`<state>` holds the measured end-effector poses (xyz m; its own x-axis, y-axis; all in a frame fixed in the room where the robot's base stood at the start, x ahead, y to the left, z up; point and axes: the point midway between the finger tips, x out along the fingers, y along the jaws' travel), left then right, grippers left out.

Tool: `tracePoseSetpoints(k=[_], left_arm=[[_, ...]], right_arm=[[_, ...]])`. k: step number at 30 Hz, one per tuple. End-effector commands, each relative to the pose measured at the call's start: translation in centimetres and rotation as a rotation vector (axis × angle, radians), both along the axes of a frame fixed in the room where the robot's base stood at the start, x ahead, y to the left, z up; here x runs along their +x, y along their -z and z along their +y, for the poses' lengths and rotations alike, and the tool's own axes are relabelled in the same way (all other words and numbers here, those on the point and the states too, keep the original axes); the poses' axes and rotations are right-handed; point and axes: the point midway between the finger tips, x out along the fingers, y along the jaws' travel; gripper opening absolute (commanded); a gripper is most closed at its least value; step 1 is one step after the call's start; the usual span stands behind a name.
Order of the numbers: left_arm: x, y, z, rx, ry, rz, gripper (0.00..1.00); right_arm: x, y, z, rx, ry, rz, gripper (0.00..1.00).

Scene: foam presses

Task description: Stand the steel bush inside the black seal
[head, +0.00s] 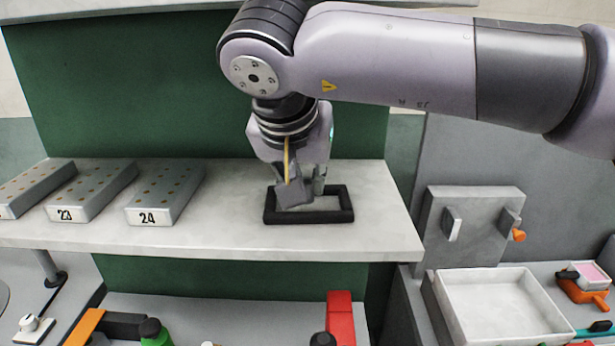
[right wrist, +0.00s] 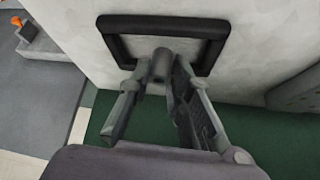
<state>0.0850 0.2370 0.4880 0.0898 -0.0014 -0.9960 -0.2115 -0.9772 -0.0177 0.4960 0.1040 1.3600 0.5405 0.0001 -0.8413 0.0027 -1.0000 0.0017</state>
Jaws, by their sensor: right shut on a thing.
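The black seal (head: 346,213) is a rectangular frame lying flat on the pale shelf, and it also shows in the right wrist view (right wrist: 160,23). My right gripper (head: 302,190) points down over the seal. In the right wrist view the gripper (right wrist: 160,80) is shut on the steel bush (right wrist: 161,63), a small grey cylinder between the fingertips. There the bush overlaps the seal's near bar and opening; I cannot tell its height above the shelf. In the head view the fingers hide the bush. My left gripper is not in view.
Grey blocks with holes stand on the shelf (head: 230,237) at left, one marked 24 (head: 166,194). A green panel (head: 130,90) rises behind. A white tray (head: 500,305) sits lower right. The shelf is bare between block and seal.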

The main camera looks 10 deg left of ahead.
Motion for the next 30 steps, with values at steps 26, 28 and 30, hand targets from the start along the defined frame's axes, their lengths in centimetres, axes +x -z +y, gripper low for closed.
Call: tracePoseSetpoints(k=[26, 28, 30], left_arm=[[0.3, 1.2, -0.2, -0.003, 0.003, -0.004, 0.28], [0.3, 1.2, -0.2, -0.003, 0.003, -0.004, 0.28], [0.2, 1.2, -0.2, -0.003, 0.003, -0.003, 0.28]], right_arm=[[0.9, 1.8, 0.0, -0.001, -0.001, 0.001, 0.39], [0.9, 1.8, 0.0, -0.001, -0.001, 0.001, 0.39], [0.9, 1.8, 0.0, -0.001, -0.001, 0.001, 0.39]])
